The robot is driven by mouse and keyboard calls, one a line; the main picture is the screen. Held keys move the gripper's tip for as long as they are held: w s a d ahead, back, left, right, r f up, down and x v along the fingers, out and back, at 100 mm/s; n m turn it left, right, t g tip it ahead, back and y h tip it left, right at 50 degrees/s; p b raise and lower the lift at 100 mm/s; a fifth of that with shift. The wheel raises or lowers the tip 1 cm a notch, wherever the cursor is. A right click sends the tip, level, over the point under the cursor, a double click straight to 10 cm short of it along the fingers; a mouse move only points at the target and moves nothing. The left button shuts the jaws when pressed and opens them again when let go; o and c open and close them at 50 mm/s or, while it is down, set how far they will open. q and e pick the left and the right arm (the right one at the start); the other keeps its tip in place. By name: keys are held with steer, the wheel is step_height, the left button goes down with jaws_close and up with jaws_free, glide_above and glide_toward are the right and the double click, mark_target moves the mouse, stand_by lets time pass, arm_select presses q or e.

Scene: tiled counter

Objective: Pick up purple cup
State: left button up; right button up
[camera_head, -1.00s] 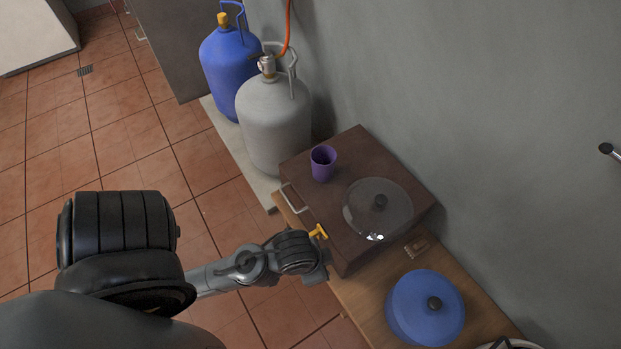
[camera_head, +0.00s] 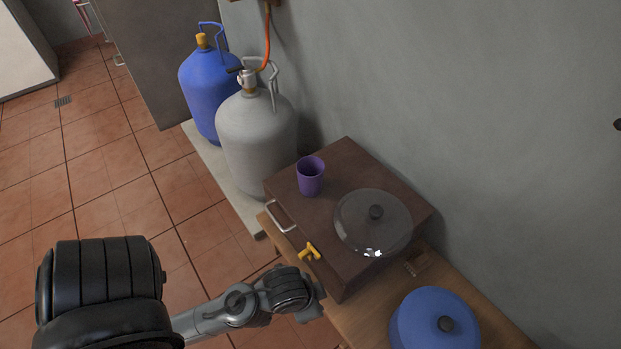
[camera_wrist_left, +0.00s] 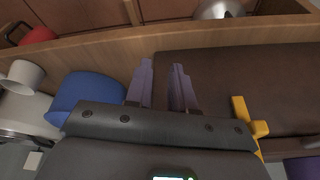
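The purple cup (camera_head: 311,176) stands upright on the top of a dark brown box (camera_head: 290,236), near its far left corner. A purple patch (camera_wrist_left: 302,168) at the bottom right edge of the left wrist view looks like part of the cup. My left arm reaches in from the lower left of the head view and ends in front of the box, below and apart from the cup. In the left wrist view my left gripper (camera_wrist_left: 163,80) has its two fingers parted with nothing between them. My right gripper is not in view.
A glass lid (camera_head: 373,222) lies on the box right of the cup. A yellow handle (camera_head: 310,252) and a metal handle (camera_head: 281,216) stick out of its front. A blue pot (camera_head: 434,318) stands on the wooden counter. Grey (camera_head: 256,140) and blue (camera_head: 212,90) gas bottles stand behind left.

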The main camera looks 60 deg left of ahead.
arm_select(q)
steer(key=o, duration=1.4)
steer(key=shift+o, duration=0.2)
